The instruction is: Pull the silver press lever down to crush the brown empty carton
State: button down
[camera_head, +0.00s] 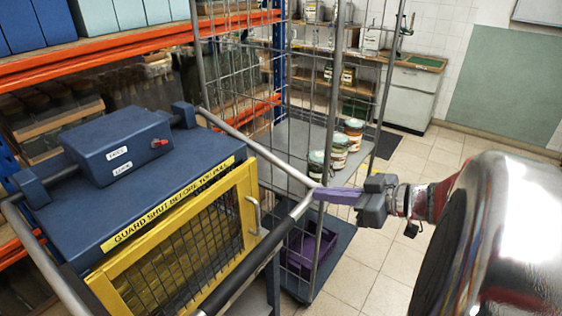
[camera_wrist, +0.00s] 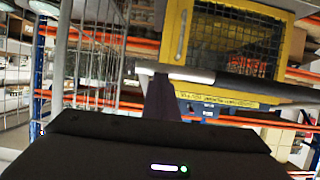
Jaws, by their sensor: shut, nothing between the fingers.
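The press is a blue machine (camera_head: 150,180) at left in the head view. Its silver lever (camera_head: 250,146) is a U-shaped bar with side arms and a front crossbar with a black grip (camera_head: 236,285). The crossbar stands out in front of the press at about the height of its top. My gripper (camera_head: 319,194) is shut and empty, its purple fingers at the lever's right front corner; I cannot tell whether they touch. In the wrist view the fingers (camera_wrist: 158,84) overlap the silver bar (camera_wrist: 190,74).
The yellow mesh guard (camera_head: 240,183) covers the press front and looks shut. A wire cage trolley (camera_head: 297,130) stands just behind the lever corner, holding several jars (camera_head: 338,152) and a purple crate (camera_head: 312,247). Orange-beamed shelving (camera_head: 130,43) is behind.

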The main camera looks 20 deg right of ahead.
jog(key=shift+s+a+f, duration=0.15)
jog(key=shift+a+f, duration=0.1)
jog(key=shift+f, duration=0.5)
jog(key=s+d+r, duration=0.6)
jog(key=s+r, duration=0.2)
jog(key=s, duration=0.1)
jog(key=shift+s+d, duration=0.15)
jog(key=shift+d, duration=0.15)
dwell(0.5)
